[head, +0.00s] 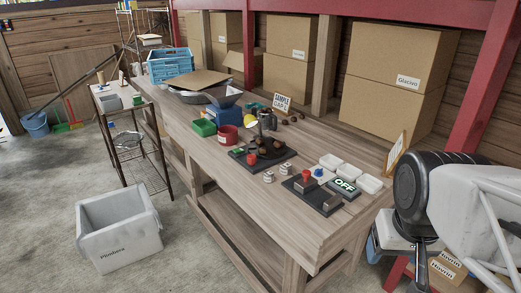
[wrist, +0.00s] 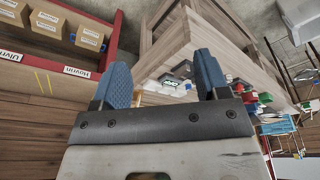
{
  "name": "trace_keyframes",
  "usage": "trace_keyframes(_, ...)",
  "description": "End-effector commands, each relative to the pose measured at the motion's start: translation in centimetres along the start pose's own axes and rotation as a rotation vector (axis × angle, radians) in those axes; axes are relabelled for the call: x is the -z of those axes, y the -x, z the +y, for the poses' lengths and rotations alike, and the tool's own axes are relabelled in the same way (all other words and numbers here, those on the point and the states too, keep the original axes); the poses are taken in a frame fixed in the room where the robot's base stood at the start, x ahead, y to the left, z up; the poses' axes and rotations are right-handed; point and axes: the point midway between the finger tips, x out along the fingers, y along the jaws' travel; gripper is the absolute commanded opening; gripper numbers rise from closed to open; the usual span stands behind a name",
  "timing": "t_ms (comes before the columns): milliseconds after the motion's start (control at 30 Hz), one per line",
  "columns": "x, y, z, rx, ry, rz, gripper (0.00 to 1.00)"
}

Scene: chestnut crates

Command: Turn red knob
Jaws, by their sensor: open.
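The red knob (head: 306,175) stands up on a small dark control panel (head: 314,196) near the right front of the wooden workbench, beside a lit OFF sign (head: 344,186). A grey block sits on the panel just below the knob. In the wrist view the OFF sign (wrist: 168,84) shows small between my fingers; I cannot make out the knob there. My gripper (wrist: 160,75) is open and empty, its two blue fingers spread wide. It is well apart from the knob, off the bench's right end. In the head view my arm fills the right edge.
A second dark panel (head: 262,155), a red container (head: 227,134) and a green box (head: 203,127) stand farther left. Cardboard boxes (head: 390,80) line the back. The bench's front right corner is clear.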

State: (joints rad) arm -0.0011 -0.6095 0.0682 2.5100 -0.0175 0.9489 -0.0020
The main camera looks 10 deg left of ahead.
Motion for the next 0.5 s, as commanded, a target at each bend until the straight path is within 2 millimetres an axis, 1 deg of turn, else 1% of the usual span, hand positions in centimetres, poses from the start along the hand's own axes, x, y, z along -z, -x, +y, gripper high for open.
trace_keyframes(167,2.9,0.5,-0.4,-0.008,0.068,-0.020,0.68)
trace_keyframes(500,10.6,1.4,-1.9,-0.026,0.246,-0.066,0.68)
